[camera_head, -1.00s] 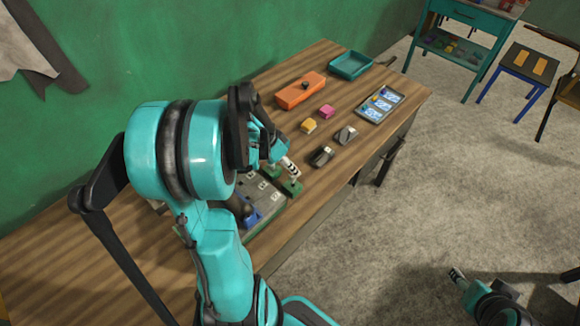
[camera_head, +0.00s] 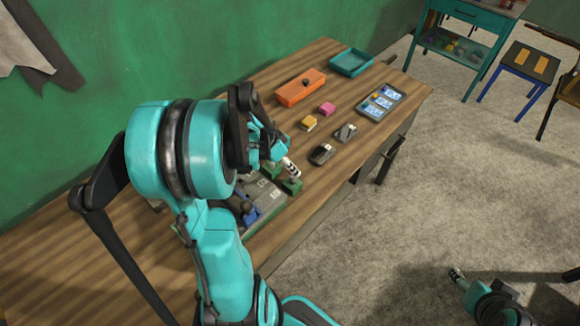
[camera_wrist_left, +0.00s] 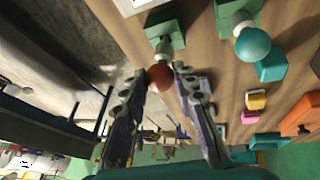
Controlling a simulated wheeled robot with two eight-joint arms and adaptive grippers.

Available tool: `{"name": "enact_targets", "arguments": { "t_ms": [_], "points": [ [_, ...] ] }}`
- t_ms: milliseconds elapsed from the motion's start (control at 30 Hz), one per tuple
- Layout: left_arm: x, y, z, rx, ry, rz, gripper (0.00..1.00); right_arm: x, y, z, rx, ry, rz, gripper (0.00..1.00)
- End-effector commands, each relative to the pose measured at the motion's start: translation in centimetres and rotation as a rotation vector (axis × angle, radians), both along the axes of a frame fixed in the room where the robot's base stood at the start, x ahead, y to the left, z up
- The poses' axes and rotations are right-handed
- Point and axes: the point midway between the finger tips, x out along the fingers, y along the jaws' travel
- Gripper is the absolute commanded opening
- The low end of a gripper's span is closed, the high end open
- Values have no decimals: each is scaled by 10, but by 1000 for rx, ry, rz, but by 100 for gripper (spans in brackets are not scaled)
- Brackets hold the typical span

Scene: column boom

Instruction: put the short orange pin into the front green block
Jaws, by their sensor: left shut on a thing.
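My left gripper (camera_head: 287,164) is over the near right part of the grey board (camera_head: 268,200). In the left wrist view, its fingertips (camera_wrist_left: 160,74) are closed on the orange ball head (camera_wrist_left: 159,78) of a pin. The pin's pale shaft (camera_wrist_left: 164,47) points at a green block (camera_wrist_left: 166,30), which also shows in the head view (camera_head: 292,186). I cannot tell how deep the shaft sits in it. A teal-headed pin (camera_wrist_left: 252,44) stands at another green block (camera_wrist_left: 238,12). My right gripper (camera_head: 456,273) is low at the right, away from the table; its fingers are unclear.
Two dark grey pieces (camera_head: 321,154) (camera_head: 346,133), a yellow block (camera_head: 309,123) and a pink block (camera_head: 327,109) lie beyond the board. Farther back are an orange box (camera_head: 300,88), a teal tray (camera_head: 351,62) and a grey tray (camera_head: 381,103). Bare wood lies between them.

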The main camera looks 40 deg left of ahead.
Motion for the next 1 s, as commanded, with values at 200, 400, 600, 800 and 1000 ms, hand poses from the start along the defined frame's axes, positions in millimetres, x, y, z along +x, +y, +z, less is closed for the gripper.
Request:
{"name": "enact_targets", "arguments": {
  "t_ms": [200, 400, 600, 800, 1000],
  "points": [
    [0, 0, 0, 0, 0, 0, 0, 0, 0, 0, 0, 0, 0, 58],
    [0, 0, -3, 0, 0, 0, 0, 0, 0, -2, 0, 0, 0, 58],
    [0, 0, -9, 0, 0, 0, 0, 0, 0, -9, 0, 0, 0, 58],
    [0, 0, -15, 0, 0, 0, 0, 0, 0, -14, 0, 0, 0, 58],
    [0, 0, -16, 0, 0, 0, 0, 0, 0, -15, 0, 0, 0, 58]
  ]
}}
